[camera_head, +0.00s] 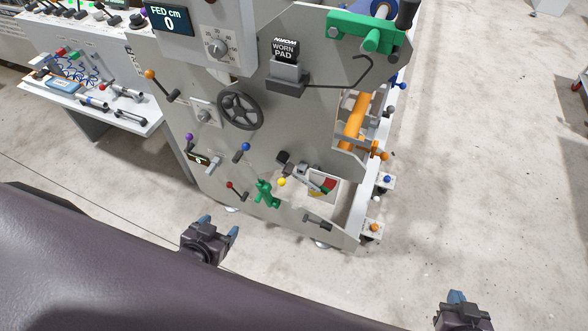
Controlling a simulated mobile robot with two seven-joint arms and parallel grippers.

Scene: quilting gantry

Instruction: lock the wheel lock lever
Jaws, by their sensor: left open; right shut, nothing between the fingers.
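A dark spoked handwheel (240,111) is mounted on the grey machine panel (290,130). Around it are several ball-ended levers: an orange-knobbed lever (161,87) at upper left, a blue-knobbed lever (242,152) just below the wheel, and a purple-knobbed lever (189,138) at lower left. I cannot tell from labels which one is the wheel lock lever. My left gripper (218,227) is open and empty, in front of and below the panel, apart from every lever. My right gripper (457,297) is shut and empty at the lower right, far from the wheel.
A red-knobbed lever (236,190) and a green clamp (267,194) sit low on the panel. A white side table (134,118) with tools stands left.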

